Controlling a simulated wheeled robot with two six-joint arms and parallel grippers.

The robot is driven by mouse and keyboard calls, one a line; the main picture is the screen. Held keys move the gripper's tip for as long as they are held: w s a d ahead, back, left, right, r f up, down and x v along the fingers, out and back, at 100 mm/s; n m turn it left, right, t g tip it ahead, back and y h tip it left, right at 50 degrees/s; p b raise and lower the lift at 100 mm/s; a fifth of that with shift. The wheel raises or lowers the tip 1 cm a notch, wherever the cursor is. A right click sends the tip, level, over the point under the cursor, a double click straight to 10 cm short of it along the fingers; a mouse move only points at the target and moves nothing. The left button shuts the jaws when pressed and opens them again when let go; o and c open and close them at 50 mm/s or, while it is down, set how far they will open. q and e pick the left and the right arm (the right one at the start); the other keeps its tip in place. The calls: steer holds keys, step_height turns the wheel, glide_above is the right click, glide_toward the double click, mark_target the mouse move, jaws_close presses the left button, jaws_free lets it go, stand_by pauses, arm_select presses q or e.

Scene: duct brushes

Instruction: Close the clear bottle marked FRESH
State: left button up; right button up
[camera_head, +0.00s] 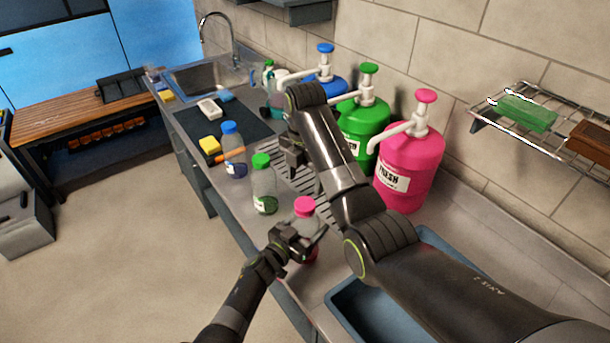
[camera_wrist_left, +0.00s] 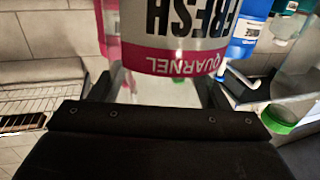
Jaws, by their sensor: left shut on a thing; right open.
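The clear bottle marked FRESH (camera_head: 309,224) stands near the front edge of the counter, with a pink cap (camera_head: 305,206) at its top. I cannot tell whether the cap is tight. My left gripper (camera_head: 304,245) is shut on the bottle's body, hiding part of it. In the left wrist view the bottle (camera_wrist_left: 180,40) sits between the fingers, with its FRESH label and pink band upside down. My right gripper (camera_head: 291,158) is open and empty, above the counter behind the green-capped bottle, up and left of the pink cap.
A green-capped bottle (camera_head: 263,185) and a blue-capped bottle (camera_head: 233,152) stand farther along the counter. Large pink (camera_head: 409,168), green (camera_head: 366,128) and blue (camera_head: 327,84) pump jugs line the wall. A blue basin (camera_head: 338,302) lies at the near right. A wire rack (camera_head: 545,143) hangs on the wall.

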mark_target(305, 204)
steer(key=shift+n, duration=0.9)
steer(key=shift+f, duration=4)
